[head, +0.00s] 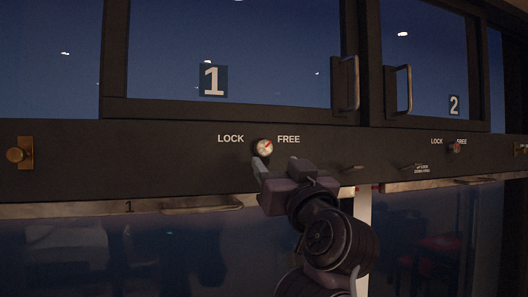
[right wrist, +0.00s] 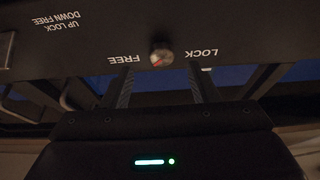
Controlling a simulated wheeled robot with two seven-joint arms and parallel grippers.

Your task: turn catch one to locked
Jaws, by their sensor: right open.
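Catch one is a small round silver knob with a red mark (head: 264,147), set in the dark rail under the door numbered 1 (head: 213,80). LOCK is printed to its left and FREE to its right. Its red mark tilts up toward FREE. In the right wrist view, which is upside down, the knob (right wrist: 161,56) sits between the words, its red mark toward FREE. My right gripper (head: 261,166) is just below and in front of the knob. Its fingers (right wrist: 160,82) are open, one on each side of the knob's line, with nothing between them. My left gripper is not in view.
A vertical handle of door 1 (head: 354,84) and one of door 2 (head: 404,88) stick out above right. A second catch (head: 455,148) is further right. Small levers (head: 412,166) project from the rail. A brass fitting (head: 18,155) is far left. A lower handle (head: 203,208) runs below.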

